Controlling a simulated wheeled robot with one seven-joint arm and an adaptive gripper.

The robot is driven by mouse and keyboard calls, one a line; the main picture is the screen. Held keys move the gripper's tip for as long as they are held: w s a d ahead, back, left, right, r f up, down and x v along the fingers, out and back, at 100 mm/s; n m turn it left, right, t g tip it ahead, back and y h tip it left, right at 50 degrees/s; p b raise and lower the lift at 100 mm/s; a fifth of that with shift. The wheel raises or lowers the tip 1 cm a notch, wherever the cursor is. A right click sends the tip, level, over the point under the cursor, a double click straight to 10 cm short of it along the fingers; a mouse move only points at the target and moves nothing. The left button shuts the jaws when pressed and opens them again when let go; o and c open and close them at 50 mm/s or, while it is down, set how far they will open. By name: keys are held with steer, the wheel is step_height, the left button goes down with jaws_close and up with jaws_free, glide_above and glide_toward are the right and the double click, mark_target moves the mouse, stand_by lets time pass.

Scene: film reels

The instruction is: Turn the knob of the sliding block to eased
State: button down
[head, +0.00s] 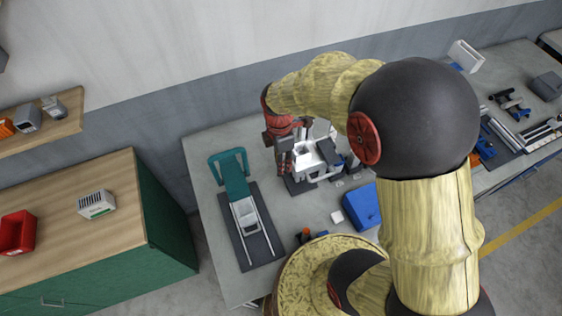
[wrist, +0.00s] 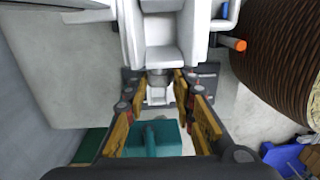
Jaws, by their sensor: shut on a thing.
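My gripper (head: 285,163) is at the left side of a white-and-grey device (head: 308,158) on the table. In the wrist view my gripper (wrist: 159,78) has its yellow-padded fingers on both sides of a small grey knob (wrist: 158,77), shut on it. The knob sits under a white block (wrist: 160,45) that fills the top middle of the wrist view; I take this to be the sliding block. The knob's marks and setting cannot be read, and the fingers partly hide it.
A teal-handled tool with rails (head: 236,178) lies on a dark mat (head: 262,245) to the left. A brown ribbed cylinder (wrist: 275,65) is at the wrist view's right. My arm hides part of the table.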

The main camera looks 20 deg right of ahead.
steer(key=shift+w+g+p, duration=0.15)
steer(key=shift+g+p, duration=0.6)
steer(key=shift+g, duration=0.05)
steer(key=c, duration=1.5)
jaws_free()
steer(key=shift+c, duration=0.2)
steer(key=shift+o, duration=0.3)
step_height(320, 180, up, 12)
steer(key=w, duration=0.2)
steer(key=shift+w+f, duration=0.15)
